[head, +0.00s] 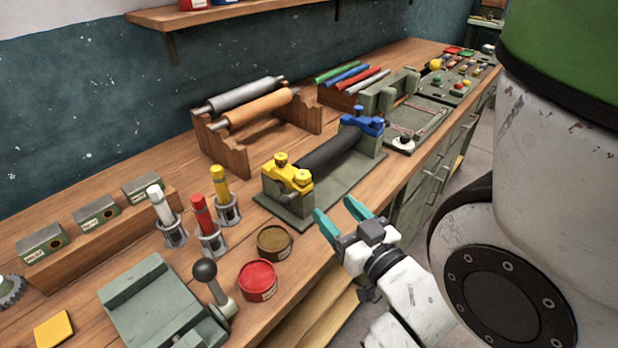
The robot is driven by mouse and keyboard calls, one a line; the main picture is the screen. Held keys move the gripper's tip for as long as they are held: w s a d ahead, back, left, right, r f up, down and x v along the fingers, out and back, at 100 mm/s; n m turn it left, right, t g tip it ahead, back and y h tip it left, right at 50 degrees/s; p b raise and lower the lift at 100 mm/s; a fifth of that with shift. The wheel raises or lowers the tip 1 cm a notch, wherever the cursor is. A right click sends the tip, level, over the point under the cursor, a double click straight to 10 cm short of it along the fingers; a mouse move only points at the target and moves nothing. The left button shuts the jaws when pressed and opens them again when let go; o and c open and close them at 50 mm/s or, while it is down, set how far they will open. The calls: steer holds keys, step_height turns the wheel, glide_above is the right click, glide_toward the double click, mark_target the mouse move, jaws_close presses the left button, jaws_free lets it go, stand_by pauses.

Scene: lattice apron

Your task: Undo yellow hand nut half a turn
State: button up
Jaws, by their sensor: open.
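A yellow clamp block (289,172) sits on one end of a grey-green roller stand (330,185) on the workbench. Two yellow hand nuts stand up from it: a rear one (281,159) and a front one (302,177). Which way they are turned is too small to tell. A black roller (328,151) runs from the yellow end to a blue clamp (362,121) at the other end. My gripper (341,214), with teal fingertips, is open and empty. It shows below and right of the yellow nuts, near the bench's front edge, apart from them.
A brown tin (275,242) and a red tin (258,281) stand left of my gripper. A black-knobbed lever (212,282) rises beside them. Wooden racks with rollers (255,107) stand behind the stand. White, red and yellow holders (204,224) stand left.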

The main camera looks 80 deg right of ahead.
mark_target(307, 179)
steer(key=p+x, duration=0.2)
steer(key=x, duration=0.8)
steer(key=shift+w+d, duration=0.15)
steer(key=shift+d, duration=0.15)
steer(key=c, duration=1)
